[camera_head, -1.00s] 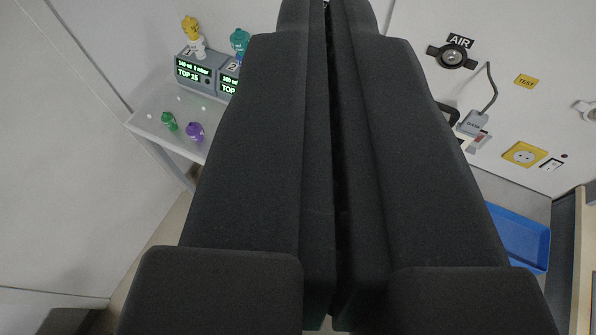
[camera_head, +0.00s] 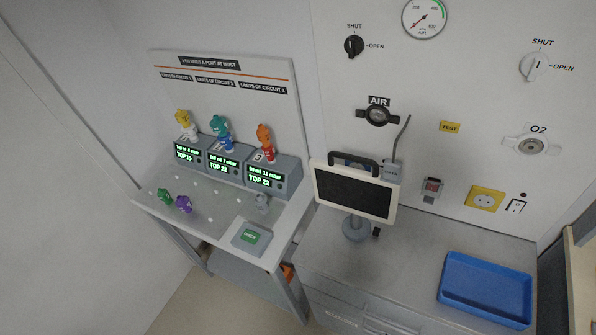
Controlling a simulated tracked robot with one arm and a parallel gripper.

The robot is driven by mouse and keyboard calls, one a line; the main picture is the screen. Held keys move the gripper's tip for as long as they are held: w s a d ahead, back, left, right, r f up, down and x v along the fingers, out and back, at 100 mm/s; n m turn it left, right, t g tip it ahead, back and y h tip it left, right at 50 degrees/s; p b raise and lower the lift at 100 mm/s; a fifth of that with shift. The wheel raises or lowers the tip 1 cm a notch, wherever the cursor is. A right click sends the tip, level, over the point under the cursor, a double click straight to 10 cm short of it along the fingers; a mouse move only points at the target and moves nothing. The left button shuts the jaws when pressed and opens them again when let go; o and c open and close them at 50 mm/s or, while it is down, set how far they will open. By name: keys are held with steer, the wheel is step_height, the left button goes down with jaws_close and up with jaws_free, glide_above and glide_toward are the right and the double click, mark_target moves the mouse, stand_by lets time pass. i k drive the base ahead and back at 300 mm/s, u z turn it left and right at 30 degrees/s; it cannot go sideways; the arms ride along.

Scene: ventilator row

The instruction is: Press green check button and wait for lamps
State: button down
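The green check button (camera_head: 250,237) sits on a grey box at the front right corner of the small white table (camera_head: 226,227) on the left. Nothing touches it. Three grey units with green displays stand in a row at the back of this table: the left unit (camera_head: 190,154), the middle unit (camera_head: 222,161) and the right unit (camera_head: 268,177). The displays seem to read TOP 15, TOP 22 and TOP 22. I cannot make out separate lamps. My gripper is out of view.
Green (camera_head: 164,195), purple (camera_head: 184,204) and grey (camera_head: 262,203) small pieces stand on the table. A monitor (camera_head: 354,192) stands on the counter to the right, with a blue tray (camera_head: 486,288) farther right. Wall valves and sockets are above. Floor is free at lower left.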

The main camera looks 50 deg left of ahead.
mark_target(248, 236)
steer(key=z, duration=0.35)
steer(key=k, duration=1.1)
steer(key=u, duration=1)
steer(key=i, duration=1)
steer(key=z, duration=0.05)
